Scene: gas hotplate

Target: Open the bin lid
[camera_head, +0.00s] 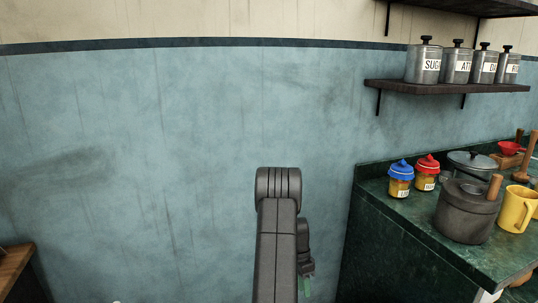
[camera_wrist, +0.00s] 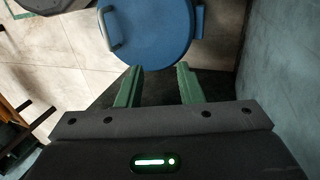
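In the wrist view a round blue bin lid (camera_wrist: 155,32) shows at the top middle, partly cut off by the frame edge. A grey curved handle (camera_wrist: 107,28) is at its left side. The lid appears shut, though the bin body below it is mostly hidden. My gripper (camera_wrist: 158,72) is open, with its two green fingers apart and nothing between them. The fingertips point toward the lid's near edge; I cannot tell the exact gap.
A blue wall (camera_wrist: 287,70) stands close on the right in the wrist view. Pale floor tiles (camera_wrist: 70,60) lie left of the bin. In the head view a green counter (camera_head: 400,225) with a dark pot (camera_head: 467,212) and jars stands right, below a shelf of canisters.

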